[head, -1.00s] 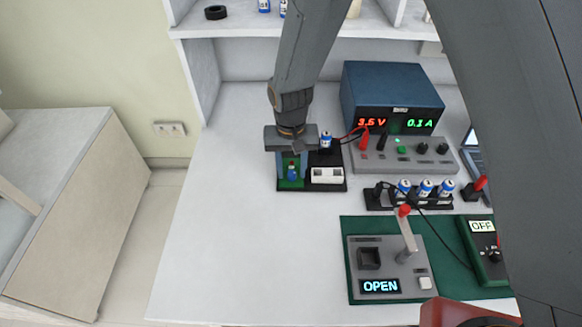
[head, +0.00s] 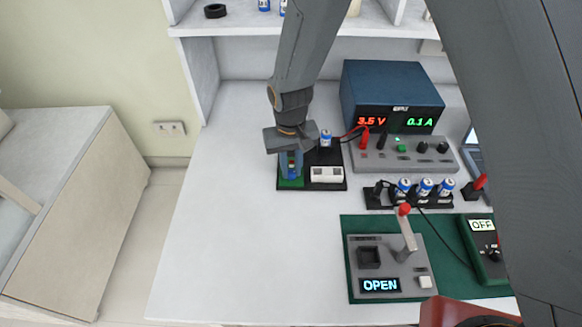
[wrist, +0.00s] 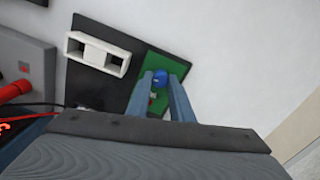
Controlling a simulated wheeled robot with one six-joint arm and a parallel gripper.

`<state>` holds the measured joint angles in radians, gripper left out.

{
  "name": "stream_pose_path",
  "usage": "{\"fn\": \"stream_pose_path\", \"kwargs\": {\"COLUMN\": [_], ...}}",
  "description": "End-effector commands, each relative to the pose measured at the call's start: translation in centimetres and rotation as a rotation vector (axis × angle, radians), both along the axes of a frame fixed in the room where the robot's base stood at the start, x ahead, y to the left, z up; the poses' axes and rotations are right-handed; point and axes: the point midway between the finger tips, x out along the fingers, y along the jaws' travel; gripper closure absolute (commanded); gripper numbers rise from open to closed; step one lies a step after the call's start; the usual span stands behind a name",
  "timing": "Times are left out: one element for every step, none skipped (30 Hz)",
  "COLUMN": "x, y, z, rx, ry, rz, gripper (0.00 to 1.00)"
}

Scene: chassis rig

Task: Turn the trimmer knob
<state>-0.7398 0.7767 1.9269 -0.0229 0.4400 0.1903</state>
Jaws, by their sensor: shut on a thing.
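The trimmer knob (wrist: 159,78) is small and blue. It sits on a green board (wrist: 172,65) at the end of a black base (head: 325,184). My gripper (wrist: 162,82) has its two blue-grey fingers on either side of the knob and is shut on it. In the head view my gripper (head: 291,168) comes down from above onto the green board (head: 290,184), and its fingers hide most of the knob.
A white block (head: 326,174) and a blue-white battery (head: 325,138) stand on the same base. A power supply (head: 393,97) reads 3.5 V and 0.1 A. A grey panel with a lever (head: 385,268) shows OPEN. The bench to the left is clear.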

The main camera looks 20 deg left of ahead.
Motion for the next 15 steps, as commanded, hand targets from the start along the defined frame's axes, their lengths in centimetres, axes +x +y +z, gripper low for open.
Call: {"fn": "stream_pose_path", "kwargs": {"x": [0.01, 0.01, 0.02, 0.02, 0.02, 0.02, 0.02, 0.03, 0.03, 0.02, 0.03, 0.02, 0.02, 0.02, 0.02], "y": [0.02, 0.02, 0.03, 0.03, 0.03, 0.03, 0.03, 0.03, 0.03, 0.04, 0.03, 0.03, 0.03, 0.03, 0.03], "z": [0.06, 0.06, 0.06, 0.07, 0.07, 0.07, 0.07, 0.07, 0.07, 0.07, 0.07, 0.06, 0.06, 0.06, 0.05], "rx": [0.000, 0.001, 0.001, 0.001, 0.001, 0.001, 0.001, 0.001, 0.001, 0.001, 0.001, 0.001, 0.001, 0.001, 0.001], "ry": [0.000, -0.001, -0.001, -0.001, -0.001, -0.001, -0.001, -0.001, -0.001, -0.001, -0.001, -0.001, -0.001, -0.001, -0.001], "rz": [0.004, 0.004, 0.004, 0.004, 0.003, 0.003, 0.003, 0.003, 0.003, 0.003, 0.002, 0.002, 0.002, 0.002, 0.002], "gripper": [1.00, 1.00, 1.00, 1.00, 1.00, 1.00, 1.00, 0.78, 0.72, 0.67, 0.62, 0.61, 0.61, 0.61, 0.61]}}
